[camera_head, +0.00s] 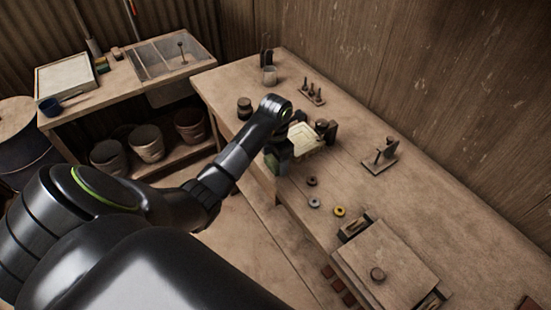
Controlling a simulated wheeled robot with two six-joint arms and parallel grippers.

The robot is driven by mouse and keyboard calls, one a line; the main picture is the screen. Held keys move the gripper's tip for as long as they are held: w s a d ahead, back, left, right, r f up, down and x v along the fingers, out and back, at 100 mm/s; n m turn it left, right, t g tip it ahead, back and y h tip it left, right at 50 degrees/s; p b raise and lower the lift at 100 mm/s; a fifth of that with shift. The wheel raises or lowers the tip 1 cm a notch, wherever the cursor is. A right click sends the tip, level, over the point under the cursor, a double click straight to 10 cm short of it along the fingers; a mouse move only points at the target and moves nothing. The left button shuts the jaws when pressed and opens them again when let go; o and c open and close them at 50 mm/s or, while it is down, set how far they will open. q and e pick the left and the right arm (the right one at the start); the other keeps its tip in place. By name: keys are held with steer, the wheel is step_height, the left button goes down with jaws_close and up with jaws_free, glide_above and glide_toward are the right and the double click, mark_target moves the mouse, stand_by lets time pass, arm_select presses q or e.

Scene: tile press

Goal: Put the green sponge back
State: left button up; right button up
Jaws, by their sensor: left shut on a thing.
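I cannot tell from here whether this is the sponge. My right gripper is not in view.

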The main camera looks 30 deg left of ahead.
mark_target(275, 160)
arm_select(q)
steer(key=o, duration=0.9)
steer(key=shift+r, duration=0.1)
steer(key=shift+w+r, duration=0.1)
steer(key=shift+r, duration=0.25)
step_height(275, 160, up, 5)
steer(key=shift+r+p, duration=0.1)
steer(key=shift+p, duration=0.2)
step_height(275, 160, up, 6)
steer(key=p, duration=0.6)
